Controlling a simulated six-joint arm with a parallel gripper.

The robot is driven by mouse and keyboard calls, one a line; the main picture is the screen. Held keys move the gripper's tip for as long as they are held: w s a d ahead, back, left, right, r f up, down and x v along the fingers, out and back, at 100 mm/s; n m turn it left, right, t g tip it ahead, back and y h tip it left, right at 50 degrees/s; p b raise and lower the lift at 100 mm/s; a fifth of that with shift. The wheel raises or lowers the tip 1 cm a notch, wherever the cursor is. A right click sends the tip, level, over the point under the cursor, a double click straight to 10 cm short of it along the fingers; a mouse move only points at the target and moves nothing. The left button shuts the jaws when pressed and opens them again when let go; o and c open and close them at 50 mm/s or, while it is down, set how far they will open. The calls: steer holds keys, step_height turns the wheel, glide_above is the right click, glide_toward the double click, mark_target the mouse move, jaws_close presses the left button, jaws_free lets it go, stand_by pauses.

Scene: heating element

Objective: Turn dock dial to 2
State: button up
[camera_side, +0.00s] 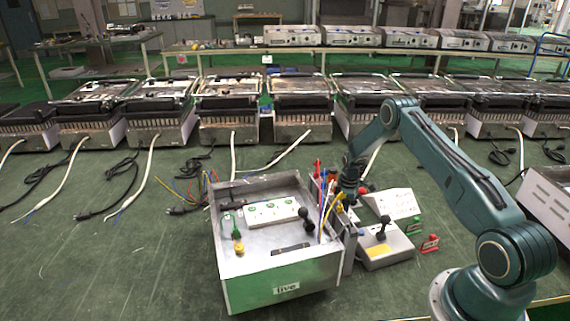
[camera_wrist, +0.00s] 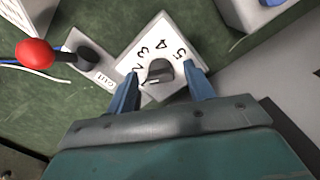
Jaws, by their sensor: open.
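The dock dial (camera_wrist: 159,72) is a dark grey knob on a white plate (camera_wrist: 150,50) with printed numbers; 3, 4 and 5 are readable, and a mark near the left finger looks like a partly hidden 2. My gripper (camera_wrist: 164,73) is open, with one blue finger on each side of the knob. I cannot tell whether the fingers touch it, or which number the knob points to. In the side view my gripper (camera_side: 346,195) is low behind the right wall of the metal tray, where cables and the tray hide the dial.
The metal tray (camera_side: 282,281), marked "live", holds a white socket strip (camera_side: 270,213). A grey box (camera_side: 388,249) with a black lever stands right of it.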

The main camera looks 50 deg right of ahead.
steer(key=c, duration=1)
steer(key=shift+a+m, duration=0.1)
steer(key=shift+m, duration=1.4)
steer(key=o, duration=1)
steer(key=shift+r, duration=0.15)
